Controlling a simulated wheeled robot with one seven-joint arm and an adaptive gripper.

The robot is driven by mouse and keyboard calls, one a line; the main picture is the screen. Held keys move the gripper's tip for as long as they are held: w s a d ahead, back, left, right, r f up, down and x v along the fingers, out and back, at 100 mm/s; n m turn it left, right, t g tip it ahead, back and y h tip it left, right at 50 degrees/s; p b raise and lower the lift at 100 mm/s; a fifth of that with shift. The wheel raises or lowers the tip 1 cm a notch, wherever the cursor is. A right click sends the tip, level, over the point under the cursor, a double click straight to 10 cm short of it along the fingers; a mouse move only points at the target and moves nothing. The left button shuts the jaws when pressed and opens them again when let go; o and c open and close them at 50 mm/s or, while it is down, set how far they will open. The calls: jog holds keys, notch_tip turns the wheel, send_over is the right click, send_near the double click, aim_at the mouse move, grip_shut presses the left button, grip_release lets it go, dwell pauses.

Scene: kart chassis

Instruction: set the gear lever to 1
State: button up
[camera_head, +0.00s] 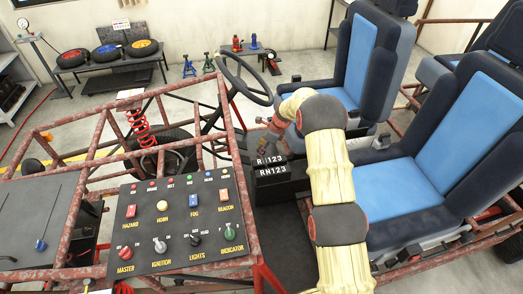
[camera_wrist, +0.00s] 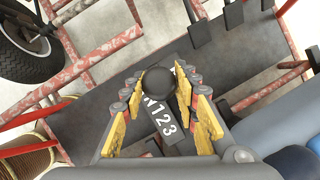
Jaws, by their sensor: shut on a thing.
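The gear lever shows in the wrist view as a round black knob (camera_wrist: 158,80) between the yellow-padded fingers of my gripper (camera_wrist: 157,88). The gripper is shut on the knob. A black gear box with white lettering (camera_wrist: 166,118) lies under it; "123" is readable, and the rest is partly covered by the knob. In the head view my gripper (camera_head: 272,134) is above the black gear box (camera_head: 272,186), which carries two rows of "RN123" marks, the far one partly hidden. The lever shaft is hidden, so I cannot tell which mark it is at.
A switch panel (camera_head: 178,222) with several switches stands left of the gear box. A steering wheel (camera_head: 245,80) is behind it. Blue seats (camera_head: 440,180) are on the right, close to my arm. Red frame tubes (camera_head: 150,100) surround the left side.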

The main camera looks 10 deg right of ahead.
grip_shut()
jog(key=shift+y, duration=0.6)
jog(key=shift+d+r, duration=0.15)
jog(key=shift+d, duration=1.2)
jog(key=shift+d+r, duration=0.1)
jog(key=shift+d, duration=1.25)
jog(key=o, duration=1.3)
grip_release()
jog(key=v, duration=1.2)
